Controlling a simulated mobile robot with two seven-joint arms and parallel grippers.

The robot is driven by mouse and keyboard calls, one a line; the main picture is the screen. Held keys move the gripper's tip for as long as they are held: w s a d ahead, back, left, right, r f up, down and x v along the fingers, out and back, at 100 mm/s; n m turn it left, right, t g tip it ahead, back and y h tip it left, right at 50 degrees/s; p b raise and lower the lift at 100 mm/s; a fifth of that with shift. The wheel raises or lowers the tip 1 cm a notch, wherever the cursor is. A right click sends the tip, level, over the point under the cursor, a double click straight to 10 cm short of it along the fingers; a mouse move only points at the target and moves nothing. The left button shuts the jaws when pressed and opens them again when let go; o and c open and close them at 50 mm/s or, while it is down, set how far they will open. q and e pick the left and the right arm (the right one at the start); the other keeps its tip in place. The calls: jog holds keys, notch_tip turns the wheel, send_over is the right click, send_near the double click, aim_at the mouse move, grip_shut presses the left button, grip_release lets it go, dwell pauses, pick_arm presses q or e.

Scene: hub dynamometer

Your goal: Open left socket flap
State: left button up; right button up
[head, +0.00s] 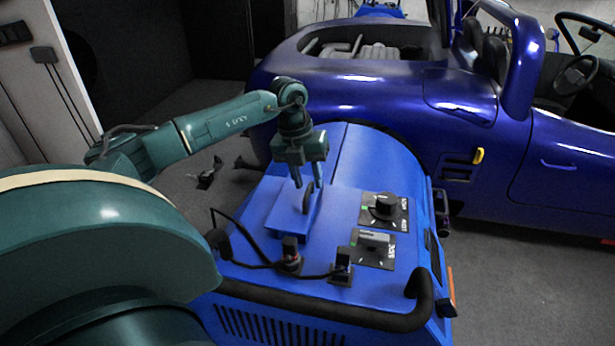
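The blue dynamometer unit (345,175) stands in the middle of the head view. On its top sits a raised blue block (281,217) with an upright dark oval piece (307,198). My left gripper (308,184) points down over this block, its two fingers apart. The dark oval lies between and just below the fingertips; I cannot tell whether they touch it. Two dark sockets with cables are at the front, a left one (289,256) and a right one (341,266). I cannot make out a separate flap on either. My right gripper is not in view.
A black handle bar (330,313) runs along the front edge. A blue car (480,130) stands close behind. A dark cable loops left of the sockets.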

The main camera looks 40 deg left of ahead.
pick_arm(q)
jog(key=shift+c, duration=0.5)
grip_shut()
